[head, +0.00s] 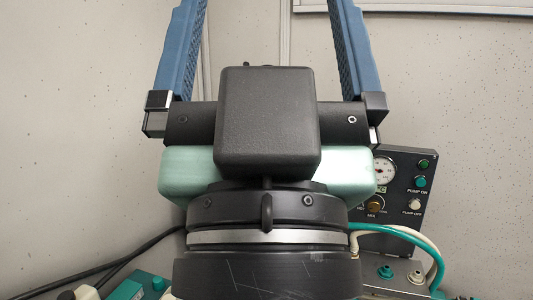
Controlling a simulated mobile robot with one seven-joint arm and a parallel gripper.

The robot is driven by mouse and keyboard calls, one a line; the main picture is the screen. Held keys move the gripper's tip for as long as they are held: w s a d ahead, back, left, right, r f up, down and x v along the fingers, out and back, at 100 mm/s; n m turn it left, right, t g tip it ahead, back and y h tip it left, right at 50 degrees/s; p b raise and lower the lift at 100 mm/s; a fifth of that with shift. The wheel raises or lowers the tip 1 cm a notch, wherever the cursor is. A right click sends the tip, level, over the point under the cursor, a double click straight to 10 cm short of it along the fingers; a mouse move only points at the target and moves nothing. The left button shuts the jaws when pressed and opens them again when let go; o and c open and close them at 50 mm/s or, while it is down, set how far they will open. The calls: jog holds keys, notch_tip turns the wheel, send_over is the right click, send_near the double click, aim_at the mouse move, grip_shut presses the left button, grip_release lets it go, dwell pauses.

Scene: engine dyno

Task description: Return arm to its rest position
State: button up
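My gripper (265,20) fills the middle of the head view, seen from behind at close range. Its two blue fingers point up the picture and stand wide apart. Only pale wall shows between them, and I see nothing held. The fingertips run out of the top of the frame. My black and pale green wrist hides much of what lies behind it.
A dark control panel (401,165) with a gauge, a knob and pump buttons stands close behind my wrist at right. Teal (424,240) and cream hoses curve below it. Black cables (128,258) and green-topped equipment (127,290) are at lower left. Speckled wall fills the background.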

notch_tip(320, 180, up, 25)
jog(key=p, duration=2.2)
jog(key=shift+p, duration=0.35)
